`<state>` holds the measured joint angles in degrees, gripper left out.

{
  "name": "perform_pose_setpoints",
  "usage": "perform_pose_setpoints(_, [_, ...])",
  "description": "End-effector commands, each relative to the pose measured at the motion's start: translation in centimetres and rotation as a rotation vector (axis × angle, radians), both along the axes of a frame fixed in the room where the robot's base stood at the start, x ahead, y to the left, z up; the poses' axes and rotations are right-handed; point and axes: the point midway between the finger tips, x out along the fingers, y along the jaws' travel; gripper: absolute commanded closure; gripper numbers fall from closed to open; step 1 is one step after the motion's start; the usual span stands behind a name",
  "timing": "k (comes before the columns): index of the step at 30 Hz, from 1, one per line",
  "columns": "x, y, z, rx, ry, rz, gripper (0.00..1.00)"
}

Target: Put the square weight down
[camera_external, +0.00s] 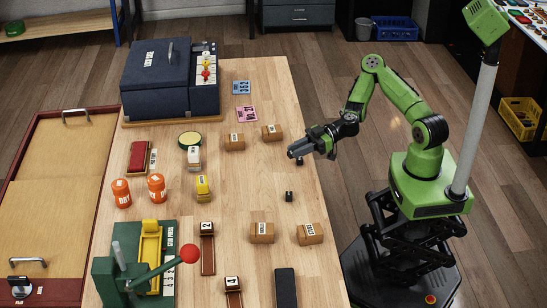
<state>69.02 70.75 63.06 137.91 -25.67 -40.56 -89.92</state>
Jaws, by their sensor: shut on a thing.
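My gripper (293,152) is over the right edge of the wooden table, pointing left. It is shut on a small dark piece, the square weight (299,161), which shows just under the fingertips. Most of it is hidden by the fingers, and I cannot tell whether it touches the table. Another small black piece (289,196) stands on the table below my gripper in the picture, apart from it.
The table (262,187) has bare wood left of my gripper. Cardboard boxes (272,132) stand behind, and more boxes (310,234) in front. Orange jars (157,187), a yellow-topped block (203,187) and a green press (120,275) are at left.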

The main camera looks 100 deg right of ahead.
Motion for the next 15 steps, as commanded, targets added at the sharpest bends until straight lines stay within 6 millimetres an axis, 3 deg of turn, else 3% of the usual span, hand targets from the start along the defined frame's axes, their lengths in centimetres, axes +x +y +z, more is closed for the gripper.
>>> perform_pose_setpoints(5, [0.0,0.0,-0.3,0.001,0.000,0.001,1.00])
perform_pose_setpoints(10, [0.0,0.0,-4.4,0.009,0.003,0.000,1.00])
perform_pose_setpoints(15, [0.0,0.0,-6.6,0.004,0.001,0.000,1.00])
